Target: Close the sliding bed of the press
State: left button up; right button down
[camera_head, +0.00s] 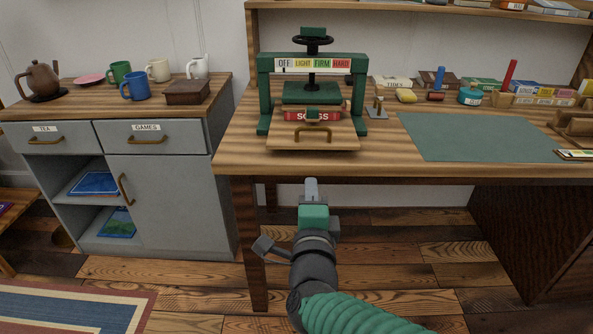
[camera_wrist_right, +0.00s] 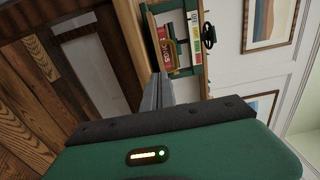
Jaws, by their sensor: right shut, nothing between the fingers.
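The green press (camera_head: 312,85) stands on the wooden table with a black handwheel on top and a dial strip reading OFF, LIGHT, FIRM, HARD. Its wooden sliding bed (camera_head: 285,139) sticks out toward me past the frame, with a brass handle on its front. A red book marked SONGS (camera_head: 311,115) lies on the bed. My right gripper (camera_head: 311,186) is shut and empty, in front of and below the table edge, apart from the bed. In the wrist view its fingers (camera_wrist_right: 157,92) point toward the press and the red book (camera_wrist_right: 163,48). My left gripper is not in view.
A green mat (camera_head: 480,137) lies on the table right of the press. A small metal piece (camera_head: 377,108), a yellow item and books stand nearby. A grey cabinet (camera_head: 170,190) with mugs on top is at left. The space before the table is clear.

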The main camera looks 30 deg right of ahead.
jog(key=w, duration=0.1)
jog(key=p, duration=1.2)
send_near(310, 142)
jog(key=x, duration=0.4)
jog(key=shift+w+d+f, duration=0.1)
jog(key=shift+w+f, duration=0.05)
jog(key=shift+w, duration=0.1)
jog(key=shift+w+d, duration=0.15)
jog(key=shift+w, duration=0.15)
jog(key=b+x, duration=0.1)
jog(key=x, duration=0.3)
jog(key=shift+w+d, duration=0.2)
jog(key=shift+w, duration=0.1)
jog(key=shift+r, duration=0.4)
